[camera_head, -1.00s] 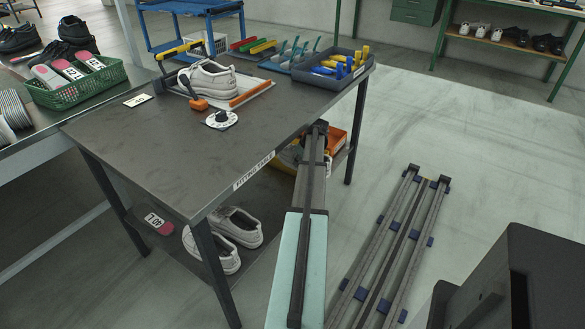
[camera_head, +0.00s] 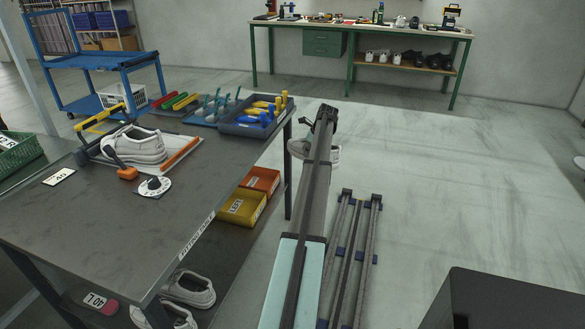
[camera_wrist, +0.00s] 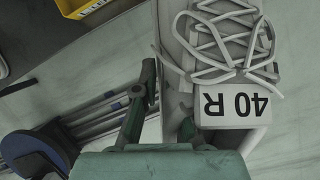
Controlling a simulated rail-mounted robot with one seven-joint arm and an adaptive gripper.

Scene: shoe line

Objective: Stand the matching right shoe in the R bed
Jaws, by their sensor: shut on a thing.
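My gripper (camera_wrist: 168,100) is shut on a white laced shoe (camera_wrist: 222,45) with a tag reading 40 R (camera_wrist: 232,106), upside down in the wrist view. In the head view this shoe (camera_head: 299,148) shows partly behind the end of my arm, right of the fitting table (camera_head: 95,225), above the floor; the gripper's fingers are hidden there. On the table a white shoe (camera_head: 137,143) sits in a fixture with an orange strip (camera_head: 183,152) along its right side. I cannot make out bed letters or whether a bed is empty.
A grey tray of yellow and blue tools (camera_head: 250,127) stands at the table's right corner. Yellow (camera_head: 242,207) and orange bins (camera_head: 262,180) and more white shoes (camera_head: 188,289) are below. Open floor (camera_head: 450,190) lies to the right.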

